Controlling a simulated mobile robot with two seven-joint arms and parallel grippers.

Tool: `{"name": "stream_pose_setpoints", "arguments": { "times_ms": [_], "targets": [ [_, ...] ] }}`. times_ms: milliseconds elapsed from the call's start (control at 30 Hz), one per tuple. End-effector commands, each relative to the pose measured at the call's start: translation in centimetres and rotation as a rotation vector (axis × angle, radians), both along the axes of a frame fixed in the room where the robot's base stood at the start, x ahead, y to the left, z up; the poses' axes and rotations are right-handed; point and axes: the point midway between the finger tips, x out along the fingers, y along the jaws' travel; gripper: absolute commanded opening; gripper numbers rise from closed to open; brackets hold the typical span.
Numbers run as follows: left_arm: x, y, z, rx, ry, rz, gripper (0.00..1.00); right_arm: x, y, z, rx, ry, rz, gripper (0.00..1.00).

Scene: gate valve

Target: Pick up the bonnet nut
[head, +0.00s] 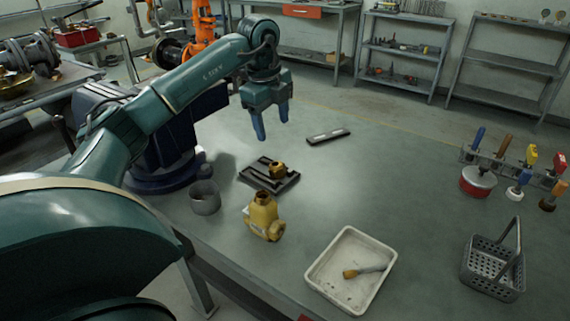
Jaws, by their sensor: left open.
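The bonnet nut appears to be the small brass piece (277,170) on a dark slotted plate (256,178) on the workbench. A brass valve body (264,217) stands nearer, just below the plate in the picture. My left gripper (271,127) is open and empty, with its blue fingers pointing down. It is in the air above and beyond the brass piece, apart from it. My right gripper is not in view.
A grey cup (205,198) stands left of the valve body. A white tray (315,277) holds a brush. A grey basket (489,284), a red tin (478,181) and a tool rack (512,172) are at right. A dark bar (328,136) lies behind. The bench centre-right is clear.

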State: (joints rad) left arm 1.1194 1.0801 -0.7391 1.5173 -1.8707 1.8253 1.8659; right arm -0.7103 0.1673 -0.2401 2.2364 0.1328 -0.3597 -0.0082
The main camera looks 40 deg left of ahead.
Motion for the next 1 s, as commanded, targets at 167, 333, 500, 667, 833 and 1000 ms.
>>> {"name": "stream_pose_setpoints", "arguments": {
  "times_ms": [167, 333, 500, 667, 833, 1000],
  "targets": [
    [0.4, 0.0, -3.7, 0.0, 0.004, 0.0, 0.62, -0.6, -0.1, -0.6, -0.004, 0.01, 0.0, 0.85],
    [0.8, 0.0, -6.1, 0.0, 0.002, -0.001, 0.62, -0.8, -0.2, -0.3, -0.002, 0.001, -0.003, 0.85],
    [0.9, 0.0, -7.1, 0.0, 0.001, -0.001, 0.62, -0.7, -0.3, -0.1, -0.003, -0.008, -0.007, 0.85],
    [0.7, -0.3, -9.4, 0.0, 0.004, -0.001, 0.62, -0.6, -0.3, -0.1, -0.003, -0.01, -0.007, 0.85],
    [1.0, -0.4, -11.5, -0.001, 0.002, 0.0, 0.62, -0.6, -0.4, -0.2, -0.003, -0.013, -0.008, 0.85],
    [1.1, -0.4, -11.9, -0.001, 0.0, -0.001, 0.62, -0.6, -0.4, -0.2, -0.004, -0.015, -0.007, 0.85]
  ]
}}
